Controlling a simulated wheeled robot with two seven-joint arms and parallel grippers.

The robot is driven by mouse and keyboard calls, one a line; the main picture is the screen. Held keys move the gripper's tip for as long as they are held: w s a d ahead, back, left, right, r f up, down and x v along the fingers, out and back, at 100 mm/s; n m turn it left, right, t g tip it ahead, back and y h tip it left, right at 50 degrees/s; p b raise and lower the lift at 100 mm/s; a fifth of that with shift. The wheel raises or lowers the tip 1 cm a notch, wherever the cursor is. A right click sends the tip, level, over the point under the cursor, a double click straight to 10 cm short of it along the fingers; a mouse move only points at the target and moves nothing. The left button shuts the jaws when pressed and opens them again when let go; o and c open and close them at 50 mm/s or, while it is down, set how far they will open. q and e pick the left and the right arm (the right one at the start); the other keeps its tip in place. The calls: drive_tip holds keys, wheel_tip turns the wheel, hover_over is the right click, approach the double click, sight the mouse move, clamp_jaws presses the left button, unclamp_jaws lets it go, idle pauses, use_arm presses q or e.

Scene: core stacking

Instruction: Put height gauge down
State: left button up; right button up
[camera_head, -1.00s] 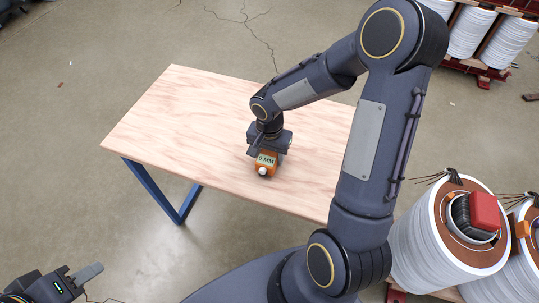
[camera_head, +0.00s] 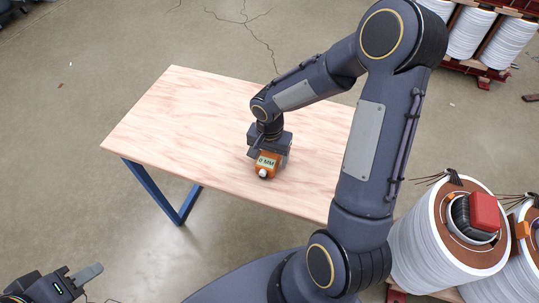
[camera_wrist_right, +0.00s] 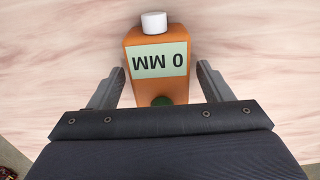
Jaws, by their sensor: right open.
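The height gauge (camera_head: 267,165) is an orange box with a pale display reading "0 MM" and a white knob. It is on the wooden table (camera_head: 170,115), near the table's front edge. My right gripper (camera_head: 268,150) is directly at it from above and behind. In the right wrist view the gauge (camera_wrist_right: 157,88) lies between the two grey fingers of my right gripper (camera_wrist_right: 155,85), with gaps at both sides, so the fingers are open around it. My left gripper (camera_head: 82,278) is at the bottom left, away from the table; its jaw opening is not clear.
Large white wound coils stand at the right, one with a red block (camera_head: 485,212) on top. More white coils (camera_head: 472,30) sit on a rack at the top right. The rest of the tabletop is bare. Grey concrete floor surrounds the table.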

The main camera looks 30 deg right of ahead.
sight(270, 155)
wheel_tip(270, 155, up, 12)
drive_tip(key=s+a+r+n+t+y, duration=0.2)
drive_tip(key=s+r+n, duration=0.1)
drive_tip(key=s, duration=0.5)
drive_tip(key=s+a+r+n+t+y, duration=0.1)
drive_tip(key=s+a+r+n+t, duration=0.1)
drive_tip(key=s+n, duration=0.3)
drive_tip(key=s+r+t+p, duration=0.1)
drive_tip(key=s, duration=0.3)
drive_tip(key=shift+r+t+y, duration=0.3)
drive_tip(key=shift+r+y, duration=0.1)
drive_tip(key=shift+a, duration=0.1)
wheel_tip(270, 155, up, 3)
drive_tip(key=shift+f+p, duration=0.2)
drive_tip(key=shift+p, duration=1.05)
